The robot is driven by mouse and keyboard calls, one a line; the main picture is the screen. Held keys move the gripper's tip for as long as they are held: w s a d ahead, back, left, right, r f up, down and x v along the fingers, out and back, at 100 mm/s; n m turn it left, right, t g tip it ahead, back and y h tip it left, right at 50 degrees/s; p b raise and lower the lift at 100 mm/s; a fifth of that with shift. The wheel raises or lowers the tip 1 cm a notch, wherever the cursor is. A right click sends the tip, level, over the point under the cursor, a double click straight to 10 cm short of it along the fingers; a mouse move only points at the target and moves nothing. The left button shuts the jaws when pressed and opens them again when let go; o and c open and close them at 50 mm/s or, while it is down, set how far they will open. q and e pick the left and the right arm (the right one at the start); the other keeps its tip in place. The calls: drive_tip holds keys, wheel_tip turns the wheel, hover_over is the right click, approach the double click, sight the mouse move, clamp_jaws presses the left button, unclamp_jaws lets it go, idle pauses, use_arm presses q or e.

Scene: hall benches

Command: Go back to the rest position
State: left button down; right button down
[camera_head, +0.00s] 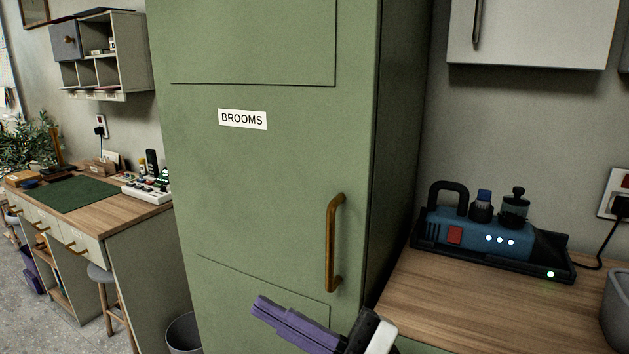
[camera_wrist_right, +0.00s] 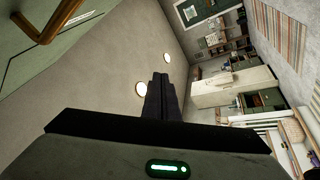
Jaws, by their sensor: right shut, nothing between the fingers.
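My right gripper (camera_head: 292,322) shows at the bottom middle of the head view, with purple fingers pointing left. It is shut and empty, in front of the lower part of the green broom cupboard (camera_head: 280,180). In the right wrist view the gripper (camera_wrist_right: 161,82) shows as dark fingers held together, pointing away into the room. The cupboard's brass handle (camera_head: 333,243) is above and right of the fingertips, apart from them. The handle also shows in the right wrist view (camera_wrist_right: 48,25) at the top left. The cupboard door appears shut. My left gripper is not in view.
Right of the cupboard is a wooden worktop (camera_head: 450,305) with a blue device (camera_head: 487,235) in a black tray and a grey container (camera_head: 616,310) at the edge. At left stand a desk with a green mat (camera_head: 72,194), a stool (camera_head: 104,290) and a bin (camera_head: 184,333).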

drive_tip(key=w+d+f+m+t+h+p, duration=0.1)
drive_tip(key=d+f+m+t+h, duration=0.5)
drive_tip(key=f+m, duration=0.3)
drive_tip(key=d+f+m+t+h, duration=0.3)
drive_tip(key=d+f+m+h, duration=0.4)
drive_tip(key=f+m, duration=0.2)
drive_tip(key=s+d+f+m+g+h, duration=0.2)
drive_tip(key=s+d+f+g, duration=0.1)
drive_tip(key=s+f, duration=0.6)
drive_tip(key=s+d+f+m+g+h+p, duration=0.1)
drive_tip(key=s+d+f+m+g+h, duration=0.1)
drive_tip(key=s+f, duration=0.7)
drive_tip(key=d+f+g+h, duration=0.1)
drive_tip(key=d+g, duration=0.1)
drive_tip(key=shift+d+f+m+g, duration=0.3)
drive_tip(key=shift+d+f+m, duration=0.05)
drive_tip(key=shift+f+m, duration=0.05)
